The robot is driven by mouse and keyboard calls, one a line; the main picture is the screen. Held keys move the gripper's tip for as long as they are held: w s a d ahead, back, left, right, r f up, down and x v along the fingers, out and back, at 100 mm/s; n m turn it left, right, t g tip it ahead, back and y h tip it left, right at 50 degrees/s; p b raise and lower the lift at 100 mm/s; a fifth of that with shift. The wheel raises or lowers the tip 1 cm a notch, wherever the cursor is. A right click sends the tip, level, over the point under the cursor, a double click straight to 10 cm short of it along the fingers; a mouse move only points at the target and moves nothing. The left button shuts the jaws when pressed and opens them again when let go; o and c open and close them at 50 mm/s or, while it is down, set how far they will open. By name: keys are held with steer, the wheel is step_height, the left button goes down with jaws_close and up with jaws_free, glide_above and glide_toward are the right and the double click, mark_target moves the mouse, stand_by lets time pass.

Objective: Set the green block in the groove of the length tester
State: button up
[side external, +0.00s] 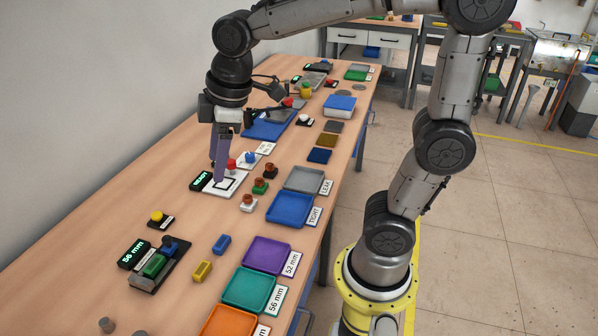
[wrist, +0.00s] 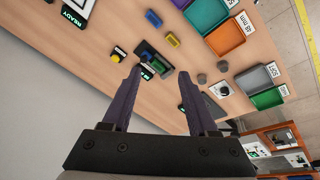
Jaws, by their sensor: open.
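The length tester (side external: 176,276) is a dark base at the near left of the bench. A green block (side external: 154,265) lies in it, between a grey piece and a blue piece, and the display (side external: 131,254) reads 56 mm. My gripper (side external: 218,182) is open and empty, pointing down by the white plate with a dark square, well behind the tester. In the wrist view my gripper (wrist: 158,75) shows two spread purple fingers. The tester is small there, partly behind the left finger.
Loose blue (side external: 221,244) and yellow (side external: 202,271) blocks lie right of the tester. Purple (side external: 267,255), teal (side external: 253,290) and orange (side external: 229,322) trays line the front edge. A yellow button (side external: 157,216) stands behind the tester. A READY display (side external: 201,180) is beside my gripper.

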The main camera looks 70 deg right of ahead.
steer(key=s+d+f+m+t, duration=0.2)
steer(key=s+m, duration=0.5)
steer(key=s, duration=0.7)
steer(key=shift+s+d+m, duration=0.2)
steer(key=shift+d+m, duration=0.1)
steer(key=shift+d, duration=0.05)
steer(key=shift+c, duration=0.2)
stand_by(0.7)
